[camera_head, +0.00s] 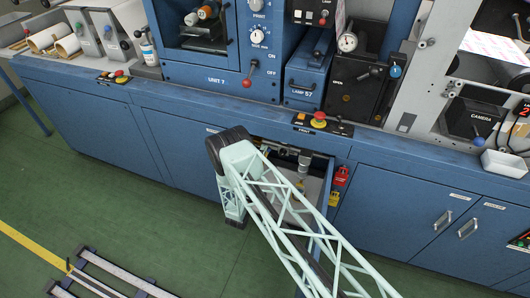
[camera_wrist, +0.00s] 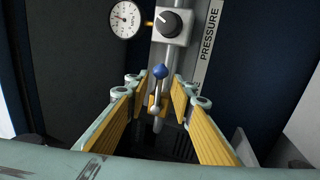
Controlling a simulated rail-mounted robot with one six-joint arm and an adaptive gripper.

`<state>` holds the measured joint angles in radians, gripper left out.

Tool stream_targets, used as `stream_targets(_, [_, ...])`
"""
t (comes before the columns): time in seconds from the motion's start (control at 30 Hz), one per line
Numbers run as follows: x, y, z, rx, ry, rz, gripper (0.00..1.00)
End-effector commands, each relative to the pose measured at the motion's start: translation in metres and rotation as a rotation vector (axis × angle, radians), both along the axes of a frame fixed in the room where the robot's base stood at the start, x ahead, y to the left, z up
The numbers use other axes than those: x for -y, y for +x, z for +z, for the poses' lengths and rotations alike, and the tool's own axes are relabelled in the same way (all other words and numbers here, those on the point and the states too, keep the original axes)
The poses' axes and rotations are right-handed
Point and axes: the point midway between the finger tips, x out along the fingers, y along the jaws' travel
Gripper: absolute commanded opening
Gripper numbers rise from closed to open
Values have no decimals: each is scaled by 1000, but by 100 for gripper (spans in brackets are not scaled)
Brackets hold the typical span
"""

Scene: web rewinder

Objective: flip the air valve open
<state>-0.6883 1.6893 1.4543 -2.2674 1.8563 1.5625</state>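The air valve (camera_wrist: 157,101) shows in the wrist view as a short metal lever with a blue ball on its upper end, on a vertical pipe. The lever stands about upright, with the ball at the top. My gripper (camera_wrist: 155,88) is open, its yellow-padded fingers on either side of the lever without visible contact. How deep the lever sits between the fingers is hard to tell. In the head view my arm reaches into an open cabinet (camera_head: 325,211) under the counter; my fingers and the valve cannot be made out there.
Above the valve are a black regulator knob (camera_wrist: 168,22), a round gauge (camera_wrist: 125,19) and a PRESSURE label (camera_wrist: 208,40). Dark cabinet walls enclose both sides. Red (camera_head: 341,176) and yellow (camera_head: 334,199) tags hang at the cabinet's right edge. A pallet (camera_head: 105,280) lies on the green floor.

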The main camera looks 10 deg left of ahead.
Motion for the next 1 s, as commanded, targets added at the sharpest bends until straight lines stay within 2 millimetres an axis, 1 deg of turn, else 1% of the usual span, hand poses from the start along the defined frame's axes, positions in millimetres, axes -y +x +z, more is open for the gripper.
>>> stream_targets(0.27, [-5,-30,-10,-2,-2,0,22])
stream_targets(0.5, [-10,-64,-20,-1,-1,-2,22])
stream_targets(0.7, [-13,-87,-27,-2,-2,-4,22])
stream_targets(0.83, [-14,-97,-29,-1,-1,-6,22])
stream_targets(1.0, [-14,-102,-31,0,0,-6,22])
